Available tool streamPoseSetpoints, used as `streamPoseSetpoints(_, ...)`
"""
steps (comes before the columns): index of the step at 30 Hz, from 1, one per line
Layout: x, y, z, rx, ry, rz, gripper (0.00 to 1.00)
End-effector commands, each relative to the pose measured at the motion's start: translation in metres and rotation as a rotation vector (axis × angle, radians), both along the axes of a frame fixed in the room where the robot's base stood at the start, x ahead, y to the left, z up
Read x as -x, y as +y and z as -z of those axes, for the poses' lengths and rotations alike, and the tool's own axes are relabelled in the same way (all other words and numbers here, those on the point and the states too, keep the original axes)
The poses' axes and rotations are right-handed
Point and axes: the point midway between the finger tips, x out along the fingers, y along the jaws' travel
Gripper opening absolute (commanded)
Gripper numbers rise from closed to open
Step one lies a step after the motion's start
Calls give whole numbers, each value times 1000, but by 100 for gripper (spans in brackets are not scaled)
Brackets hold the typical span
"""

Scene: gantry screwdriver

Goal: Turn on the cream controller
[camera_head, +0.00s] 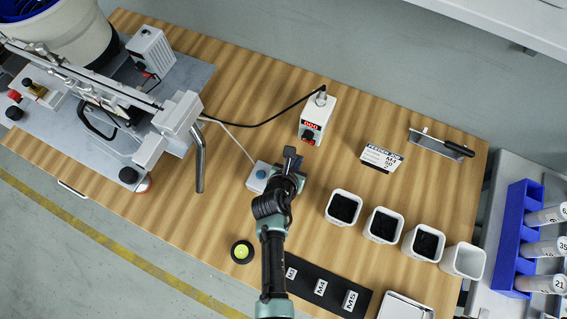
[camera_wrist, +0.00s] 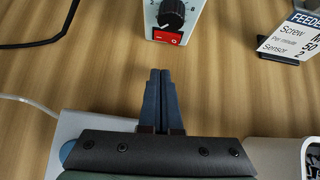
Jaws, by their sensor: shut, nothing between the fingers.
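The cream controller (camera_head: 315,121) stands on the wooden table, with a red display, a black knob and a cable on top. In the wrist view its lower front (camera_wrist: 150,20) shows at the top, cut off by the frame. The black knob (camera_wrist: 172,14) sits above a red rocker switch (camera_wrist: 167,37). I cannot tell which way the switch is pressed. My gripper (camera_head: 291,153) is shut and empty, over the table on the near side of the controller. In the wrist view its fingertips (camera_wrist: 160,72) point at the switch, with a gap between.
A small box with a blue button (camera_head: 261,175) is left of my gripper. A sign (camera_head: 381,160) and several white cups (camera_head: 343,207) stand to the right. The gantry (camera_head: 180,115) with a metal handle and another controller (camera_head: 151,50) is at left. Cables cross the table.

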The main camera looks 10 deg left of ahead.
Motion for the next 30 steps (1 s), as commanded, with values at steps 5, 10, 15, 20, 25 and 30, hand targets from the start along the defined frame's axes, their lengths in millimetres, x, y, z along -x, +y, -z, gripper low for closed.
streamPoseSetpoints(5,25,12,-27,0,-1,-4,0)
streamPoseSetpoints(10,45,21,-47,0,-1,-4,0)
streamPoseSetpoints(15,59,28,-61,1,0,-2,0)
streamPoseSetpoints(20,65,30,-67,0,0,-1,0)
streamPoseSetpoints(25,66,31,-68,0,0,-1,0)
streamPoseSetpoints(30,66,31,-68,0,0,-1,0)
